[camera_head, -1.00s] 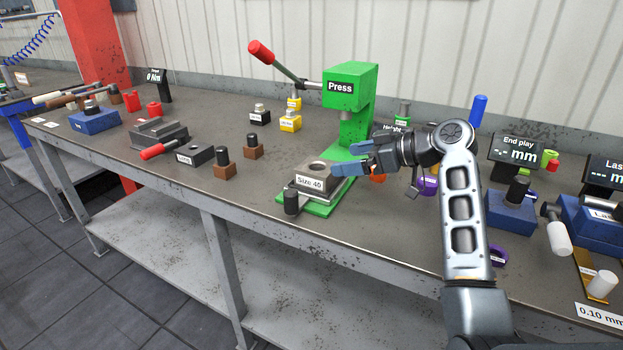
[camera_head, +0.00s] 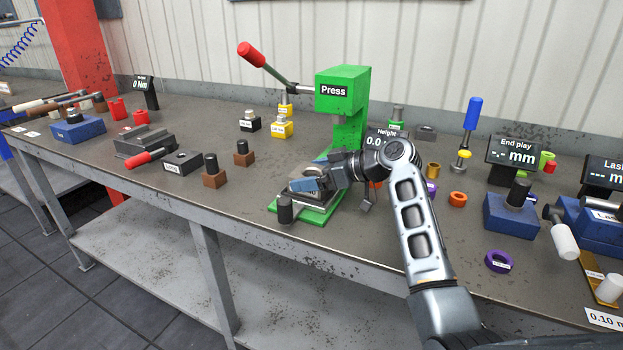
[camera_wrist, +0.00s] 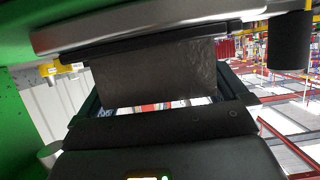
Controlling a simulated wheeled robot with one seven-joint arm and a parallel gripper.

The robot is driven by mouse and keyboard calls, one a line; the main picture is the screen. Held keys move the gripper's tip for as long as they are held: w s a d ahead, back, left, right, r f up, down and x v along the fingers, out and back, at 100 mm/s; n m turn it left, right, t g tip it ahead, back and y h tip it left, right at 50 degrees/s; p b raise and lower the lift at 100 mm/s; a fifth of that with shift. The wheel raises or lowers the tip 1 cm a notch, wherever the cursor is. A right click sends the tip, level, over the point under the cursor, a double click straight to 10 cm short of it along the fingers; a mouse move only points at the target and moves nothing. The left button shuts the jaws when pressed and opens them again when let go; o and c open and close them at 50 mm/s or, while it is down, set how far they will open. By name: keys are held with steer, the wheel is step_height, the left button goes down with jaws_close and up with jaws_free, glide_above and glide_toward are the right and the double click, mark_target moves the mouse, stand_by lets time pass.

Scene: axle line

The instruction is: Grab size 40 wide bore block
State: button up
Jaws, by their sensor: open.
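The size 40 block is a dark grey metal block on the bed of the green press (camera_head: 342,95). In the head view my gripper (camera_head: 308,184) is low over the block and covers most of it, including the label seen earlier. In the wrist view, which is upside down, the dark block (camera_wrist: 155,72) appears between my open fingers, with a lighter metal plate along the picture's top. I cannot tell whether either finger touches the block.
The red press lever (camera_head: 250,52) is raised. Brown-based pegs (camera_head: 212,172) and another labelled grey block (camera_head: 182,163) stand to the left.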

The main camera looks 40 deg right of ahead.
steer(key=shift+w, duration=0.15)
steer(key=c, duration=1.6)
steer(key=shift+r, duration=0.1)
steer(key=shift+c, duration=0.6)
steer(key=shift+r, duration=0.1)
